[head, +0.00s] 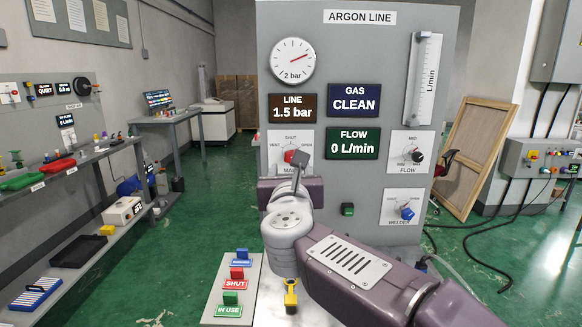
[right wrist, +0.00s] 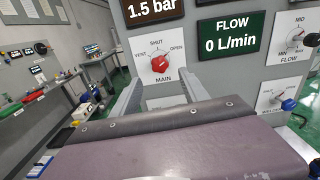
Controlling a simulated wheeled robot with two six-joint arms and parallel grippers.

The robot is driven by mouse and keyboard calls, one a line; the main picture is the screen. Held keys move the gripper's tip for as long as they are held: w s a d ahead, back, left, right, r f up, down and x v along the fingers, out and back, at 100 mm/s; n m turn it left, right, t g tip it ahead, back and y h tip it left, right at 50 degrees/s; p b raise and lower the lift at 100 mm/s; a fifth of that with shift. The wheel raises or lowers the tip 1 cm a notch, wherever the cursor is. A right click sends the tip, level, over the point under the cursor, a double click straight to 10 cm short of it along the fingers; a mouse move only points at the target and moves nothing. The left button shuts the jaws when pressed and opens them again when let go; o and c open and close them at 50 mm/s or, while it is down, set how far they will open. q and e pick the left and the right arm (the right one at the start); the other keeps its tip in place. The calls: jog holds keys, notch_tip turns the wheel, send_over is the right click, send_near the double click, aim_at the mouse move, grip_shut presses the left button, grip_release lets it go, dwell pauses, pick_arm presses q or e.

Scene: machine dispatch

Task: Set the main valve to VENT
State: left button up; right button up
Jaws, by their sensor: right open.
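The main valve is a red knob (right wrist: 160,64) on a white plate marked VENT at left, SHUT at top and OPEN at right. In the right wrist view its pointer seems to lean toward OPEN, but the mark is small. In the head view the knob (head: 291,157) is partly covered by my gripper. My right gripper (head: 299,165) is in front of the plate. The right wrist view shows its two fingers (right wrist: 161,80) apart and empty, below the knob and not touching it as far as I can see. My left gripper is not in view.
The grey ARGON LINE panel (head: 391,60) also carries a FLOW knob (head: 416,157), a blue WELDER knob (head: 407,213) and displays reading 1.5 bar, CLEAN and 0 L/min. A grey stand (head: 217,297) with blue, red and green tags is below. Shelves are at left.

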aim_at(290, 159)
jog(key=w+p, duration=0.2)
jog(key=w, duration=0.7)
grip_shut()
